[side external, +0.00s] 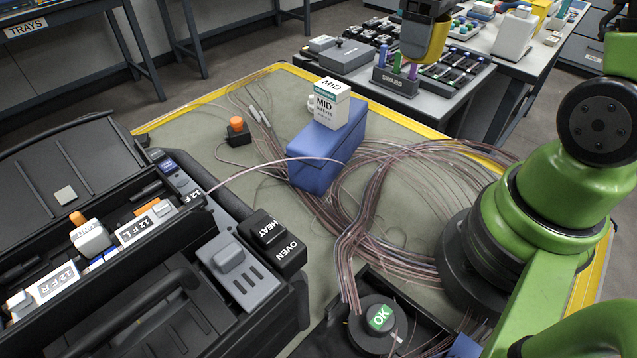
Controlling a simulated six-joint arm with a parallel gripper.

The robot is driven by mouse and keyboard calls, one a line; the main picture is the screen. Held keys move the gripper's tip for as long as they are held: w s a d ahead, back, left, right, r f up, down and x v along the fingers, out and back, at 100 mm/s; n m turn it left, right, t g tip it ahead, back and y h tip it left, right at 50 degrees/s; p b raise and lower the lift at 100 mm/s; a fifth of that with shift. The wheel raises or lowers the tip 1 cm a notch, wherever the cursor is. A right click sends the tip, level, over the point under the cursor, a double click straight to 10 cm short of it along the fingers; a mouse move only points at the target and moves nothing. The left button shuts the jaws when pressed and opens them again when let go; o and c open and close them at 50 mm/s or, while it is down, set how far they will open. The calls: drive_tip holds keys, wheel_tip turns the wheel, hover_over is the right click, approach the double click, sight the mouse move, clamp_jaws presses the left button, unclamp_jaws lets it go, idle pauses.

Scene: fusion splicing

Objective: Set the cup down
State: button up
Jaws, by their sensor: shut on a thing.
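My gripper (430,10) shows at the top edge, dark grey and partly cut off by the frame. It is shut on a yellow cup (424,42), which hangs directly below it. The jaw tips are hard to make out. In the picture the cup's lower edge lies just above and in front of a grey swab holder (396,83) with coloured sticks. I cannot tell how far the cup is above the far table (467,102) or whether it touches the sticks.
A blue block (318,150) carrying a white MID box (331,105) stands on the mat (215,195). Loose fibres spread across the mat. A black case (110,250) fills the left. Tools and trays crowd the far table. A round OK-labelled part (380,318) sits at the front.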

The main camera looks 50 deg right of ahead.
drive_tip(key=w+a+n, duration=0.2)
drive_tip(key=a+n, duration=0.6)
drive_tip(key=a, duration=0.5)
drive_tip(key=n, duration=0.9)
hover_over(318, 251)
wheel_tip(318, 251, down, 16)
drive_tip(key=shift+s+f, duration=0.1)
drive_tip(key=shift+f, duration=2.45)
drive_tip(key=o, duration=0.9)
drive_tip(key=shift+f, duration=0.1)
drive_tip(key=shift+o, duration=0.4)
